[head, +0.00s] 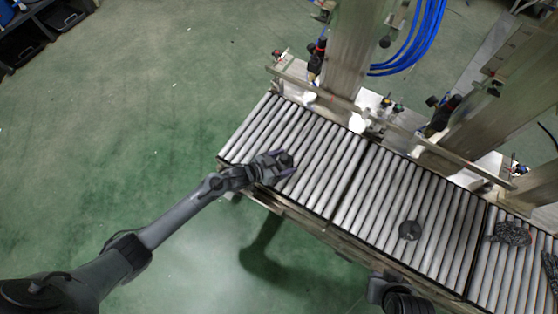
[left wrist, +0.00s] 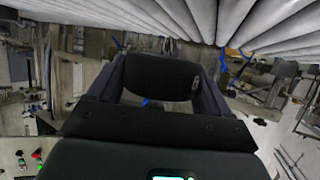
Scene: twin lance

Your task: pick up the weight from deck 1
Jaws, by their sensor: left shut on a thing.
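The weight (head: 287,158) is a small dark piece at the left roller section of the conveyor. My left gripper (head: 280,165) is shut on it, reaching in from the left over the rollers. In the left wrist view the weight (left wrist: 160,78) is a dark rounded block between the two fingers of my left gripper (left wrist: 165,85). Pale rollers show above it there. I cannot tell whether the weight touches the rollers. A dark part of my right arm shows at the bottom edge of the head view, without its fingers.
A speckled dark lump (head: 512,234) lies on the right section. A metal rail and posts (head: 345,50) with blue hoses (head: 425,40) stand behind the conveyor. The green floor (head: 150,110) at left is open.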

